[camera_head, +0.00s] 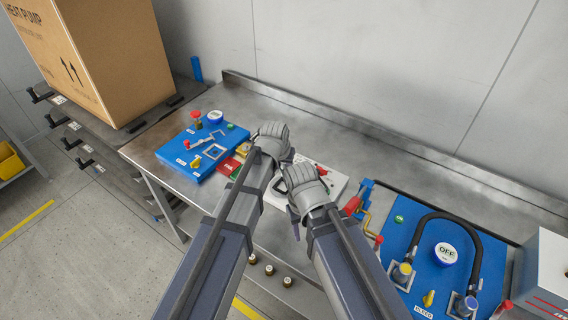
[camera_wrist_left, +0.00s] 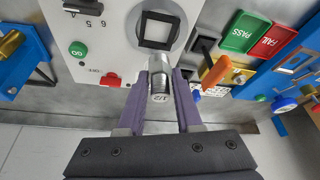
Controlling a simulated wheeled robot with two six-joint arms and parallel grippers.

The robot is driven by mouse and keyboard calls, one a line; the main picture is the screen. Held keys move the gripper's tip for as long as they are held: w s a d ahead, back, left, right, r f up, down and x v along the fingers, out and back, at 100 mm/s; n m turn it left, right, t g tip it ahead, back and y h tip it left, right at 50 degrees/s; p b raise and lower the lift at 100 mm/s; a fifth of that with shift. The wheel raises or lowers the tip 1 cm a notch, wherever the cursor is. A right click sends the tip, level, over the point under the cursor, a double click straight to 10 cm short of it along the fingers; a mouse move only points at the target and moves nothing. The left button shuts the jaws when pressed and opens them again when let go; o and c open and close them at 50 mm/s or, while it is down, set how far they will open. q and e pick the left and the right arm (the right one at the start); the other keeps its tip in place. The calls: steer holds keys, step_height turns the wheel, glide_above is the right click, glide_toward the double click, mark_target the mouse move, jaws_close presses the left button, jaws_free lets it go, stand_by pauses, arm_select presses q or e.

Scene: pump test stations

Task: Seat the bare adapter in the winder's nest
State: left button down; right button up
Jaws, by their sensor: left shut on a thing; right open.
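My left gripper (camera_wrist_left: 160,100) is shut on a silver, round adapter (camera_wrist_left: 159,84) marked 1/2, seen in the left wrist view. The white winder panel (camera_wrist_left: 105,45) lies just beyond it. A dark square frame on a grey disc, which looks like the nest (camera_wrist_left: 157,32), is ahead of the adapter, with a visible gap in the picture. In the head view, my left gripper (camera_head: 272,145) is the higher one and hides the adapter. My right gripper (camera_head: 298,200) is open beside it, over the white winder (camera_head: 334,183); its fingers are mostly hidden.
The winder has a green GO button (camera_wrist_left: 78,49) and a red OFF switch (camera_wrist_left: 111,80). Blue stations (camera_head: 178,156) and (camera_head: 414,262) flank the winder. The bench's back strip (camera_head: 330,130) is clear.

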arm_select(q)
steer(key=shift+f, duration=0.15)
arm_select(e)
steer(key=shift+f, duration=0.15)
arm_select(q)
steer(key=b, duration=0.5)
glide_above(284, 188)
steer(key=shift+w+f, duration=0.15)
steer(key=shift+f, duration=1.05)
steer(key=shift+w+f, duration=0.1)
steer(key=shift+f, duration=1.1)
arm_select(e)
steer(key=shift+f, duration=2.4)
arm_select(q)
steer(key=shift+f+b, duration=1)
steer(key=shift+f, duration=0.05)
arm_select(e)
steer(key=shift+f, duration=1)
arm_select(q)
steer(key=shift+s+f, duration=0.1)
steer(key=shift+s, duration=0.05)
arm_select(e)
steer(key=shift+s+f, duration=0.1)
